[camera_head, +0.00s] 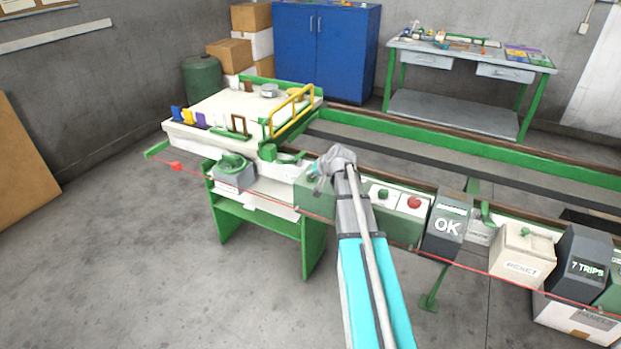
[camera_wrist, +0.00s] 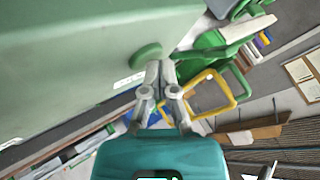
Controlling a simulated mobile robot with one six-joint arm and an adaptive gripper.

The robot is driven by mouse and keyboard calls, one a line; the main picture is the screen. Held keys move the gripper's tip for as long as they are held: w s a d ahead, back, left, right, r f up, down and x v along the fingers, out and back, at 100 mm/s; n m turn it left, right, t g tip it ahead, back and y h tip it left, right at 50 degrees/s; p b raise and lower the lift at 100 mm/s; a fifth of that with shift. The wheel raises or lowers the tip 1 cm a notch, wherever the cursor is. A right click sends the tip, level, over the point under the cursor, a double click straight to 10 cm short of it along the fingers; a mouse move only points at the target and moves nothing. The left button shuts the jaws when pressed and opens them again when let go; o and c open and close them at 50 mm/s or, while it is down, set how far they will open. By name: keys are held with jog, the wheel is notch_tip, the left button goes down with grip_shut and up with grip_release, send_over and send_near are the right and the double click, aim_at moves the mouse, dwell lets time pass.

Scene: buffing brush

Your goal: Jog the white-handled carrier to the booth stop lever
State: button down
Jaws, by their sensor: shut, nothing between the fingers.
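My gripper (camera_head: 322,172) is at the left end of a green control box (camera_head: 392,219). In the wrist view my gripper (camera_wrist: 160,70) is shut and empty, its tips close beside a round green button (camera_wrist: 147,55) on a pale green face; I cannot tell whether they touch. A white-topped machine (camera_head: 220,106) at the left carries upright pieces, among them blue (camera_head: 176,113), yellow (camera_head: 187,117), purple (camera_head: 200,120) and whitish (camera_head: 214,123) ones. I cannot tell whether one is the white-handled carrier. A small green lever (camera_head: 487,212) stands right of the OK display; I cannot identify the booth stop lever.
A yellow rail (camera_head: 290,108) rises at the machine's right end. A green track (camera_head: 450,143) runs right behind my arm. The box's red button (camera_head: 414,202), an OK display (camera_head: 447,226), a RESET box (camera_head: 522,254) and a red cord (camera_head: 177,166) line the front. Floor at front left is clear.

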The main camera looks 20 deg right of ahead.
aim_at(312, 179)
jog(key=shift+r, duration=0.1)
jog(key=shift+r+p, duration=0.8)
jog(key=shift+p, duration=0.05)
notch_tip(312, 179, up, 5)
jog(key=p, duration=0.5)
dwell(0.5)
dwell(0.8)
